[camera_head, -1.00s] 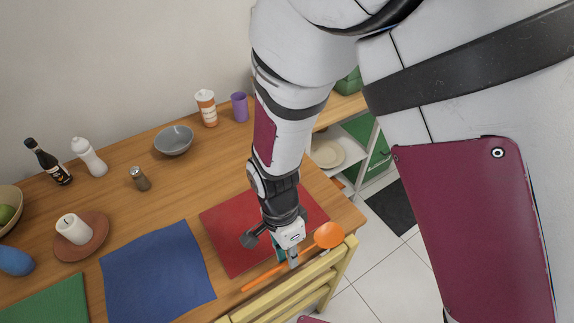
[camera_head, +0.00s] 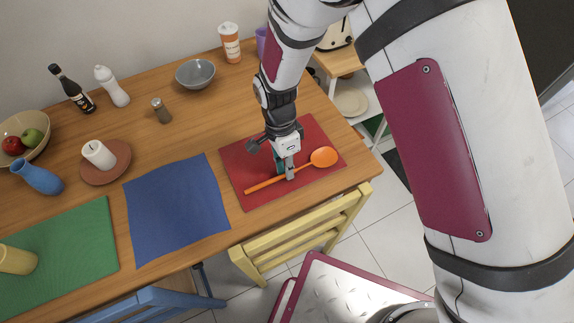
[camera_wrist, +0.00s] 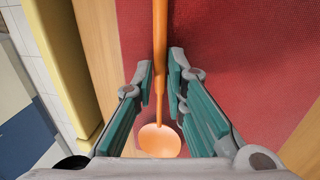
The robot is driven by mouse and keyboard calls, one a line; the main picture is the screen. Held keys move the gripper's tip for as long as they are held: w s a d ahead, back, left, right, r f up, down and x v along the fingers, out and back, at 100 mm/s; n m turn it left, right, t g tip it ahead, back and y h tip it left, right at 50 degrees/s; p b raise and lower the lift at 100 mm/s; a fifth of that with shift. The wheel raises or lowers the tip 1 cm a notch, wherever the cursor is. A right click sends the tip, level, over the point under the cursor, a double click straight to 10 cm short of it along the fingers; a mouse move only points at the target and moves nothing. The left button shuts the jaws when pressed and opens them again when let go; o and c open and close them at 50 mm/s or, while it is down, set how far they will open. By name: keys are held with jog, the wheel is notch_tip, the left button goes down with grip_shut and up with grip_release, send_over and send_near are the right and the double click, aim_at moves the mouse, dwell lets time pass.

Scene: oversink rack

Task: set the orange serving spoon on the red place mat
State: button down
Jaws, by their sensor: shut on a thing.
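The orange serving spoon (camera_head: 323,157) shows its round bowl to the right and its long handle to the lower left in the head view. My gripper (camera_head: 290,175) is shut on its handle near the bowl. In the wrist view the spoon (camera_wrist: 160,140) runs between the teal fingers of my gripper (camera_wrist: 162,78), bowl toward the palm. The red place mat (camera_head: 237,163) lies at the table's right end, and the spoon is over it. It also fills much of the wrist view (camera_wrist: 245,50). I cannot tell whether the spoon touches the mat.
A blue mat (camera_head: 175,210) and a green mat (camera_head: 75,250) lie to the left. A yellow chair (camera_head: 300,232) stands against the table's front edge beside the red mat.

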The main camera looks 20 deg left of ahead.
jog(key=shift+f, duration=0.1)
jog(key=c, duration=1.6)
grip_release()
jog(key=v, duration=1.2)
